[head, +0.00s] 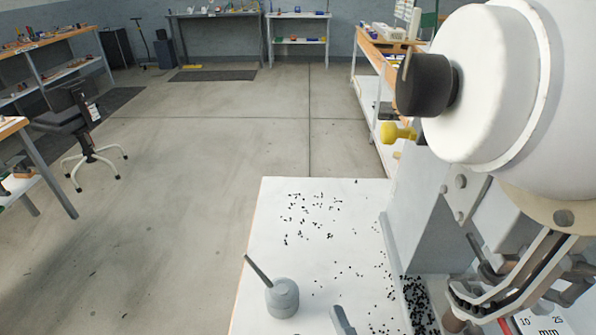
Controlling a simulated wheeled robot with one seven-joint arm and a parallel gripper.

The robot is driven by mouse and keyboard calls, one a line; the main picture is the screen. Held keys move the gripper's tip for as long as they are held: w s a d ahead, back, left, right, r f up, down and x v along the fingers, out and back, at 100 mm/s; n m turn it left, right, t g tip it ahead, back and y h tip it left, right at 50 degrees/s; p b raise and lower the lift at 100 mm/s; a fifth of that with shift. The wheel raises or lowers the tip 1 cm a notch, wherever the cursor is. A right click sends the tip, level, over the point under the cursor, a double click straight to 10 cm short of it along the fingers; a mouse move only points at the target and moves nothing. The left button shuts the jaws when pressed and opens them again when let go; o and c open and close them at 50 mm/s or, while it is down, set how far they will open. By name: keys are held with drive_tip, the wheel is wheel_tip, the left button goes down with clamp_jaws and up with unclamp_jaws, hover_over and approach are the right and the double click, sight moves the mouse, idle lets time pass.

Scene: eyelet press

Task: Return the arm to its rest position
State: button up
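My gripper is not clearly visible in the head view, so its fingers and anything in them cannot be seen. Many small black eyelets (312,208) lie scattered on the white tabletop (275,205), with a dense heap (418,303) beside the press.
A small grey pot (282,298) with a slanted stick stands on the tabletop. A grey bar-like piece (342,321) is cut off at the bottom edge. A black chair (78,118), side benches and back shelves stand farther off. The concrete floor (215,135) between is open.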

drive_tip(key=s+d+f+n+g+h, duration=0.1)
drive_tip(key=s+d+n+h, duration=0.2)
drive_tip(key=s+d+n, duration=0.5)
drive_tip(key=s+d+f+n+g+h, duration=0.1)
drive_tip(key=s+d+n+g+h, duration=0.1)
drive_tip(key=s+d+n, duration=0.6)
drive_tip(key=shift+s+d+f+n+h, duration=0.3)
drive_tip(key=shift+s+f+n+h, duration=0.15)
drive_tip(key=shift+s+n, duration=2.2)
drive_tip(key=shift+w, duration=0.2)
